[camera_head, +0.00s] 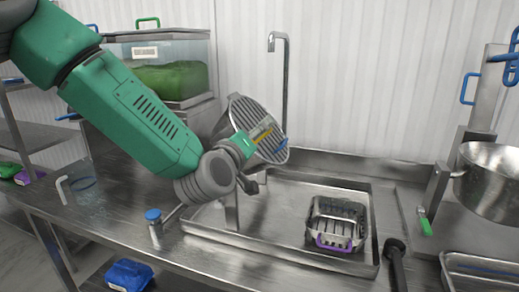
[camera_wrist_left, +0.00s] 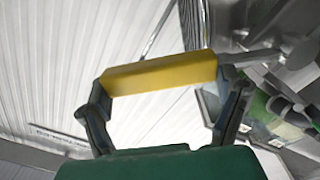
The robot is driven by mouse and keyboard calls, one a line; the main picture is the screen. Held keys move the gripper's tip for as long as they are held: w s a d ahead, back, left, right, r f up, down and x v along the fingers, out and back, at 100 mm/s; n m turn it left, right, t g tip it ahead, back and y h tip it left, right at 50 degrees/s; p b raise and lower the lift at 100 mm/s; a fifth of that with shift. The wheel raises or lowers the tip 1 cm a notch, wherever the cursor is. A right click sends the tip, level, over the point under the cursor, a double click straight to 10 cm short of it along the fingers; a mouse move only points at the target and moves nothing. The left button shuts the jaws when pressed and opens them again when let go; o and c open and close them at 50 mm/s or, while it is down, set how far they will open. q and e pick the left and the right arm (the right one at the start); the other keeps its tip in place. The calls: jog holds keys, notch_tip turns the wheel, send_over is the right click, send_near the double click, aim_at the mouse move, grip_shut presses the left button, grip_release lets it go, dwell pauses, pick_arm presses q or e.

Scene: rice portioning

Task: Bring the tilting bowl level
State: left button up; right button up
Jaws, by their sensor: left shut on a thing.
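A steel bowl (camera_head: 490,190) hangs at the right edge of the head view, beside an upright steel bracket (camera_head: 437,190) with a green-tipped lever (camera_head: 425,227). Its right side is cut off, so its exact tilt is hard to tell. My left gripper (camera_head: 264,138) is far to the left of it, above the sink. In the left wrist view the gripper's two fingers (camera_wrist_left: 165,95) are closed on a yellow bar (camera_wrist_left: 160,75). The bar (camera_head: 261,132) also shows in the head view, in front of a grey slotted panel (camera_head: 245,108). My right gripper is not seen.
A basket with a purple handle (camera_head: 340,246) sits in the sink (camera_head: 275,245). A tall faucet (camera_head: 286,70) stands behind. A blue-capped shaker (camera_head: 154,226) is on the left counter. A clear bin with green contents (camera_head: 170,79) stands at back left. A steel tray (camera_head: 485,268) is at lower right.

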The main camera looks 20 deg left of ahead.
pick_arm(q)
jog(key=a+r+n+b, duration=0.2)
jog(key=a+n+b, duration=0.2)
jog(key=a+n, duration=0.5)
jog(key=shift+w+r+n, duration=0.15)
jog(key=shift+r+n, duration=0.2)
jog(key=shift+n, duration=0.05)
jog(key=shift+d, duration=0.1)
jog(key=o, duration=1.6)
jog(key=shift+c, duration=0.2)
jog(key=shift+w, duration=0.2)
jog(key=shift+s+a, duration=0.1)
jog(key=shift+a, duration=0.1)
jog(key=s, duration=1.1)
jog(key=shift+s+a+f, duration=0.15)
jog(key=shift+s+a, duration=0.15)
jog(key=shift+s, duration=0.05)
